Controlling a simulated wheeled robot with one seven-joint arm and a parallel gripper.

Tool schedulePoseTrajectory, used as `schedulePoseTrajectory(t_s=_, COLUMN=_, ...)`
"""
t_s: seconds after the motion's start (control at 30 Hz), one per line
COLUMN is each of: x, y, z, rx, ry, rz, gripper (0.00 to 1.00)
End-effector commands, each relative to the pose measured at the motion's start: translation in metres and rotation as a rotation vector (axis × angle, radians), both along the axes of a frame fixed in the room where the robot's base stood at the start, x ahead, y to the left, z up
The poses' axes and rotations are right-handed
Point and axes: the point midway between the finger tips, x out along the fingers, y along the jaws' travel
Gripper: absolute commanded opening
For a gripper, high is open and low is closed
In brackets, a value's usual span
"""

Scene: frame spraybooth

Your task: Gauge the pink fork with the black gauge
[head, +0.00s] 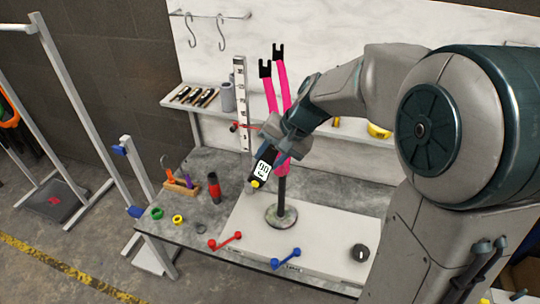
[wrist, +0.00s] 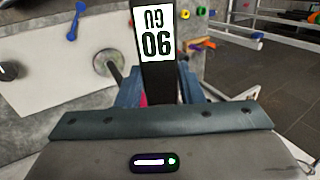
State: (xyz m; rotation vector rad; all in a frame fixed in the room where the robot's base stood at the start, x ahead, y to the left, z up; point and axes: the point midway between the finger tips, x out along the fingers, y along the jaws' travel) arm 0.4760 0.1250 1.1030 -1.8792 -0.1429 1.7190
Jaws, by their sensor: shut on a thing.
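The pink fork (head: 285,85) stands upright with its two black-tipped prongs up, on a dark post with a round base (head: 281,216). The base also shows in the wrist view (wrist: 108,63), where only a sliver of pink (wrist: 143,100) is visible beside the gauge. My gripper (head: 277,138) is shut on the black gauge (head: 262,168), in front of the fork's lower part. The gauge tilts down, its yellow end lowest. In the wrist view the gauge (wrist: 158,82) shows a white panel reading "90 GU", upside down. I cannot tell whether gauge and fork touch.
A red-and-black bottle (head: 214,188), a wooden tool holder (head: 180,188) and coloured rings are at left. A vertical ruler (head: 241,105) stands behind.

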Motion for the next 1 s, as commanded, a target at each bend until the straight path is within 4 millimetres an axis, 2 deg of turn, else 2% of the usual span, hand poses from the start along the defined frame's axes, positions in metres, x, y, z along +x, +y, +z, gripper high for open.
schedulePoseTrajectory(t_s=1.0, x=0.0088, y=-0.0032, z=0.0006, rx=0.001, ry=-0.001, rz=0.0, gripper=0.03)
